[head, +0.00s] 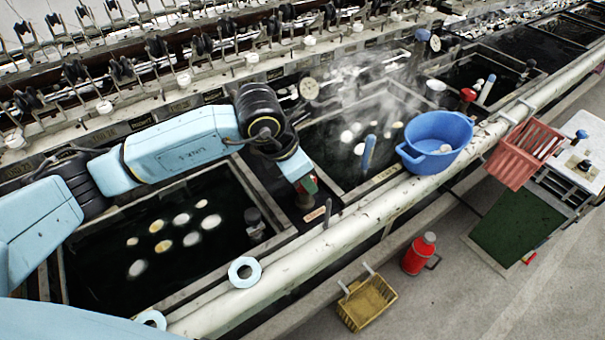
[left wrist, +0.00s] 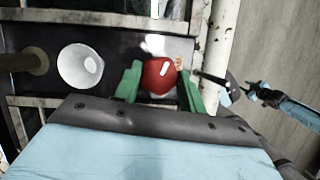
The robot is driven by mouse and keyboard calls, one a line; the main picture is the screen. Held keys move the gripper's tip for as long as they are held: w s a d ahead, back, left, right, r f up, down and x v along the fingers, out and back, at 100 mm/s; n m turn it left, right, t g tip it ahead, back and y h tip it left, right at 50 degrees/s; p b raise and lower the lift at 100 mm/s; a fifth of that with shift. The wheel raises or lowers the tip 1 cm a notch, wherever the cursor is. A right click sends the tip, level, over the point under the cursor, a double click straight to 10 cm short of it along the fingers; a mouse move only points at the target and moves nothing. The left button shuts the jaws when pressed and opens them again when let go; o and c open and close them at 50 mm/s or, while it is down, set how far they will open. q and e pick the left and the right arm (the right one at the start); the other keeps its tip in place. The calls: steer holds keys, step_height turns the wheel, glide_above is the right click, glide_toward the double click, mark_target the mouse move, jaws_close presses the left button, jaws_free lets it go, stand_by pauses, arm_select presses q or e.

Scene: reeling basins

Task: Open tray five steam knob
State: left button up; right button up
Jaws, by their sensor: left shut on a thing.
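The red steam knob (left wrist: 158,77) sits between the green fingers of my left gripper (left wrist: 160,88) in the left wrist view. In the head view my left gripper (head: 308,188) reaches down to the ledge between the near dark basin and the steaming basin. It is shut on the red knob, which the fingers mostly hide there. A small orange label (head: 315,214) lies beside it. I cannot read any tray number.
The near basin (head: 171,299) and the steaming basin (head: 398,178) hold pale cocoons. A blue tub (head: 437,140) stands on the rim at right. A short upright post (head: 328,211) stands close to the gripper. A red canister (head: 418,255) and yellow basket (head: 367,303) are below the pipe.

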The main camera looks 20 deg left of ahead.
arm_select(q)
steer(key=shift+d+n+t+y+b, duration=0.1)
steer(key=shift+n+t+y+b, duration=0.35)
steer(key=shift+n, duration=1.45)
steer(key=o, duration=1)
steer(key=shift+c, duration=0.2)
steer(key=p+v, duration=0.1)
steer(key=v, duration=1.2)
steer(key=shift+d+r, duration=0.15)
steer(key=shift+r, duration=0.15)
steer(key=shift+s, duration=0.1)
